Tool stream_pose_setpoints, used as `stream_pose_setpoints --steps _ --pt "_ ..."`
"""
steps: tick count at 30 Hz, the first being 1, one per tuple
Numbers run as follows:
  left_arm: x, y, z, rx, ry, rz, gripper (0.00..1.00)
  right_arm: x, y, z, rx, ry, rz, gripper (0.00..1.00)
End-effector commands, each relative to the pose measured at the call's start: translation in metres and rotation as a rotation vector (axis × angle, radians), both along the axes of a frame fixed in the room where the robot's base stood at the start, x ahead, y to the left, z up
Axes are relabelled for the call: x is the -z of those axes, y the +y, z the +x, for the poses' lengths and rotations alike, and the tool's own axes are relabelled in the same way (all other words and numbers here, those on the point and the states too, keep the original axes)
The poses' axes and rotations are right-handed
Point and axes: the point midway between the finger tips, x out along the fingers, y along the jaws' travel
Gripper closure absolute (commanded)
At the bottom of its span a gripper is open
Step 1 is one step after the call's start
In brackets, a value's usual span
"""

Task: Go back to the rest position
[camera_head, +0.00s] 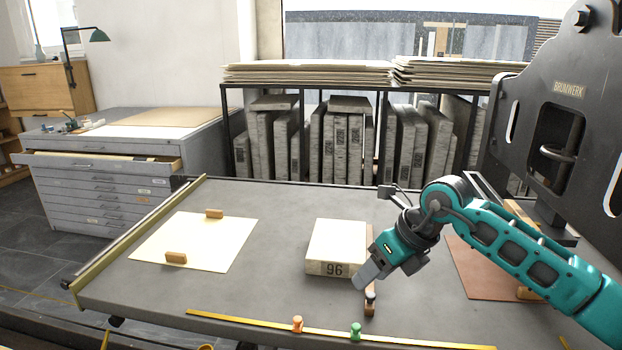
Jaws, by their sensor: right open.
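My right gripper (364,287) reaches in from the right on a teal arm, over the grey press table (270,288). Its fingers point down and left, close to the front right corner of a pale stone block (336,244) marked 96. From this angle I cannot tell whether they touch the block. I see nothing held between the fingers. My left gripper is not in view.
A cream sheet (200,240) with two wooden blocks lies at left. A brown sheet (485,270) lies at right, partly behind my arm. Orange (297,324) and green (355,331) pegs stand at the front edge. A black press frame (560,110) rises at right.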

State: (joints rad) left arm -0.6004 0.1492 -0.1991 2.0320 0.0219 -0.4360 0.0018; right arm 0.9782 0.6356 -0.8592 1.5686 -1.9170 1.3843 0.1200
Motion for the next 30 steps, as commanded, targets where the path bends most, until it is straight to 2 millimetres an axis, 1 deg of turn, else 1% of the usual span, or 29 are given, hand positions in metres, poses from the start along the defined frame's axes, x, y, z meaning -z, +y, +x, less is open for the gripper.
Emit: stream_pose_setpoints --steps 1,2,3,5,6,8,9,10,12,14,16,17,18,20,21,23,24,25,26,27,29,30 --pt "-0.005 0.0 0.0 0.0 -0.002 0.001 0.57 0.009 0.029 -0.016 -0.029 0.044 0.124 0.5" --pt "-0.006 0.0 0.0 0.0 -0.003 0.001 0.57 0.011 0.046 -0.026 -0.041 0.068 0.21 0.5" --pt "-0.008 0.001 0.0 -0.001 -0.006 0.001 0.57 0.012 0.069 -0.039 -0.048 0.103 0.333 0.5" --pt "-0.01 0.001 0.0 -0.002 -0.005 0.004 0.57 0.008 0.098 -0.057 -0.04 0.159 0.525 0.5" --pt "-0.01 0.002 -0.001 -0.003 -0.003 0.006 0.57 0.002 0.115 -0.067 -0.021 0.198 0.652 0.5" --pt "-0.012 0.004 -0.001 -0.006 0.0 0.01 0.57 -0.008 0.133 -0.08 0.026 0.256 0.837 0.5" --pt "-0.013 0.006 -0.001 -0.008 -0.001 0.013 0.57 -0.015 0.14 -0.086 0.071 0.296 0.959 0.5" --pt "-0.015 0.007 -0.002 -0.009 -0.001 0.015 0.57 -0.021 0.144 -0.089 0.111 0.326 1.049 0.5" --pt "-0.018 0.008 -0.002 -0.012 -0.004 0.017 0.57 -0.032 0.147 -0.093 0.226 0.399 1.247 0.5" --pt "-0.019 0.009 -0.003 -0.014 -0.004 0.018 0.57 -0.038 0.141 -0.093 0.35 0.461 1.406 0.5" --pt "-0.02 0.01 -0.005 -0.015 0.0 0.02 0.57 -0.038 0.129 -0.091 0.52 0.535 1.574 0.5" --pt "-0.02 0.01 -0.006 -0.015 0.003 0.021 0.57 -0.035 0.121 -0.09 0.6 0.565 1.64 0.5" --pt "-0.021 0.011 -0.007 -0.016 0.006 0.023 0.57 -0.029 0.11 -0.088 0.716 0.605 1.721 0.5" --pt "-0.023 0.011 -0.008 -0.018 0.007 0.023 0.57 -0.015 0.09 -0.089 0.905 0.668 1.827 0.5" --pt "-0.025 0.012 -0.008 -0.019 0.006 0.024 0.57 -0.002 0.076 -0.091 1.04 0.708 1.885 0.5" --pt "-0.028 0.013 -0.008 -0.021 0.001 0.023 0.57 0.023 0.055 -0.098 1.256 0.77 1.955 0.5" --pt "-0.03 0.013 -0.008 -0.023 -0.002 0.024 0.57 0.041 0.041 -0.106 1.406 0.809 1.989 0.5" --pt "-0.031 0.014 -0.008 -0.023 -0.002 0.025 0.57 0.056 0.031 -0.114 1.519 0.838 2.006 0.5" --pt "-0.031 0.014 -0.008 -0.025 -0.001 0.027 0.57 0.071 0.022 -0.123 1.633 0.866 2.016 0.5" --pt "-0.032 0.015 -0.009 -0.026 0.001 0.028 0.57 0.09 0.011 -0.136 1.779 0.901 2.021 0.5" --pt "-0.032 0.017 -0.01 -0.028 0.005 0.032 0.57 0.116 -0.003 -0.16 1.983 0.949 2.01 0.5" --pt "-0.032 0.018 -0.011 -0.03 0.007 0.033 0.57 0.131 -0.01 -0.175 2.101 0.978 1.995 0.5"
